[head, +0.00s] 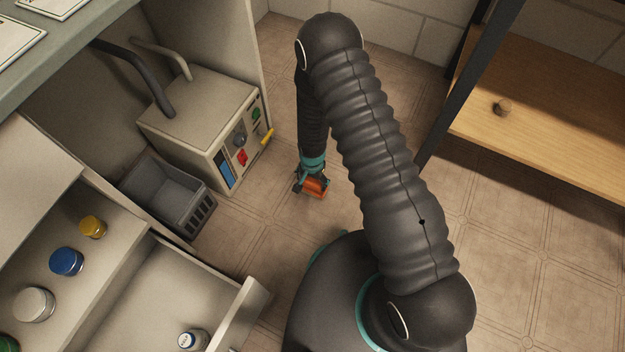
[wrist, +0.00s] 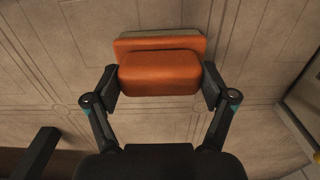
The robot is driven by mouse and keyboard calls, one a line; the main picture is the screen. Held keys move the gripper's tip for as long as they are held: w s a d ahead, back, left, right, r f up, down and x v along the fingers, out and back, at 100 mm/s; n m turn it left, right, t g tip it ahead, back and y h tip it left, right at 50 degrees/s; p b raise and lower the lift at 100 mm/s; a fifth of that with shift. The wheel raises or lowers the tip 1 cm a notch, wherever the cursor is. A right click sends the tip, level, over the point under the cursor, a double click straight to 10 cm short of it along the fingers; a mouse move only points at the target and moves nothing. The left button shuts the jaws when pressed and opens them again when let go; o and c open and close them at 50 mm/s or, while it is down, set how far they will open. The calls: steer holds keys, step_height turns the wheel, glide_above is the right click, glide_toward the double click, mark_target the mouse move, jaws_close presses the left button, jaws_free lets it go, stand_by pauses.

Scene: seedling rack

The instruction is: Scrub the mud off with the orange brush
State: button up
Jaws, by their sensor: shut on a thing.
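The orange brush (wrist: 158,72) is between the two fingers of my gripper (wrist: 160,90) in the wrist view. The fingers press on its left and right sides. A pale greyish strip shows along its far edge. In the head view the brush (head: 314,187) hangs at the end of my arm, over the tiled floor, with my gripper (head: 311,178) shut on it. I cannot tell its exact height above the floor. No clear patch of mud can be made out in either view.
A beige control box (head: 200,120) with coloured parts and hoses stands left of my gripper. A grey plastic basket (head: 165,195) sits beside it. An open drawer (head: 245,310) holds a small jar. A wooden shelf (head: 560,130) with a dark post is at right. Floor between is clear.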

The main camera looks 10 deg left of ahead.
steer(key=shift+f, duration=0.25)
steer(key=shift+w+a+r+b, duration=0.1)
steer(key=shift+w+a+b, duration=0.15)
steer(key=shift+a, duration=0.35)
steer(key=shift+w+a+f+b, duration=0.1)
steer(key=shift+w+a+b, duration=0.1)
steer(key=shift+a+b, duration=0.3)
steer(key=shift+w+a+r+b, duration=0.1)
steer(key=shift+w+a+b, duration=0.1)
steer(key=shift+a, duration=0.5)
steer(key=shift+w+a+f+b, duration=0.1)
steer(key=shift+w+a+b, duration=0.25)
steer(key=shift+a, duration=0.3)
steer(key=shift+w+a+f+b, duration=0.1)
steer(key=shift+a+b, duration=0.35)
steer(key=shift+a, duration=0.2)
steer(key=shift+w+a, duration=0.1)
steer(key=shift+a, duration=0.3)
steer(key=shift+r, duration=0.15)
steer(key=shift+d, duration=0.15)
steer(key=shift+s+d, duration=0.4)
steer(key=shift+d, duration=0.75)
steer(key=shift+s+d, duration=0.45)
steer(key=shift+d, duration=0.65)
steer(key=shift+s+d, duration=0.4)
steer(key=shift+d, duration=0.75)
